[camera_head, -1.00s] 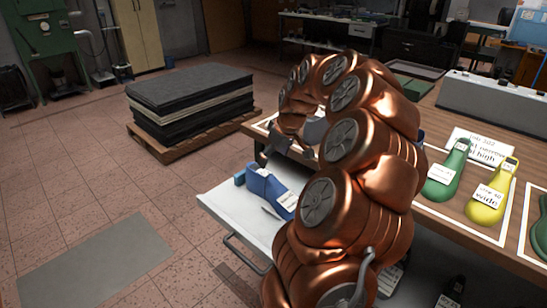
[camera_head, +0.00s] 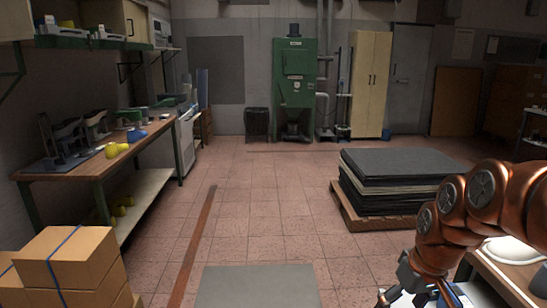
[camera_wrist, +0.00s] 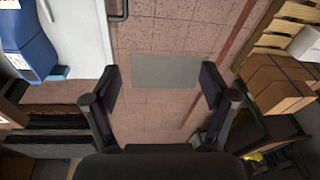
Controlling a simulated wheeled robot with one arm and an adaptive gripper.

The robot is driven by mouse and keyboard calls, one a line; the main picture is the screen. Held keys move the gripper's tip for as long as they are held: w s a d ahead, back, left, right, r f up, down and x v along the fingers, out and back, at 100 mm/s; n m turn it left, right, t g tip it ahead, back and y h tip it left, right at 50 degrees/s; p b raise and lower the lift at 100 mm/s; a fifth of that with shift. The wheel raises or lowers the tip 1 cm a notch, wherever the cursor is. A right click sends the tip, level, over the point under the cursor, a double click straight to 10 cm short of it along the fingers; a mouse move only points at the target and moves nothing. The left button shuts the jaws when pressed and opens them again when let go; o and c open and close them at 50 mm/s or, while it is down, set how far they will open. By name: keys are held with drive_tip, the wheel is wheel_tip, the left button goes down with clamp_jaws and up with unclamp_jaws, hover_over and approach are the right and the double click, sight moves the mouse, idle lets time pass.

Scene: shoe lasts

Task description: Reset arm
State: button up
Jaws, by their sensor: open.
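My copper-coloured arm reaches in from the right edge of the head view, bent downward. My gripper shows at its end low in the head view (camera_head: 398,290), and its tips are close to the bottom edge. In the wrist view my gripper (camera_wrist: 161,83) has its two dark fingers spread wide, with nothing between them. Beyond the fingers are the tiled floor and a grey floor mat (camera_wrist: 166,71). A blue shoe last with a white label (camera_wrist: 30,52) lies left of the fingers, apart from them.
A pallet with stacked dark sheets (camera_head: 395,180) stands left of my arm. Cardboard boxes (camera_head: 70,262) are at the lower left. A workbench (camera_head: 60,172) lines the left wall, and a green machine (camera_head: 294,85) stands at the back. The middle floor is free.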

drive_tip(key=s+a+g+p, duration=0.1)
drive_tip(key=s+a, duration=0.2)
drive_tip(key=s, duration=0.3)
drive_tip(key=s+a+m+g+p, duration=0.1)
drive_tip(key=s+a, duration=0.2)
drive_tip(key=s, duration=0.4)
drive_tip(key=s+a+g+h+p, duration=0.1)
drive_tip(key=s+a+p, duration=0.1)
drive_tip(key=s+a, duration=0.2)
drive_tip(key=s, duration=0.3)
drive_tip(key=shift+s+r+m, duration=0.15)
drive_tip(key=shift+r+m, duration=0.1)
drive_tip(key=shift+m, duration=0.05)
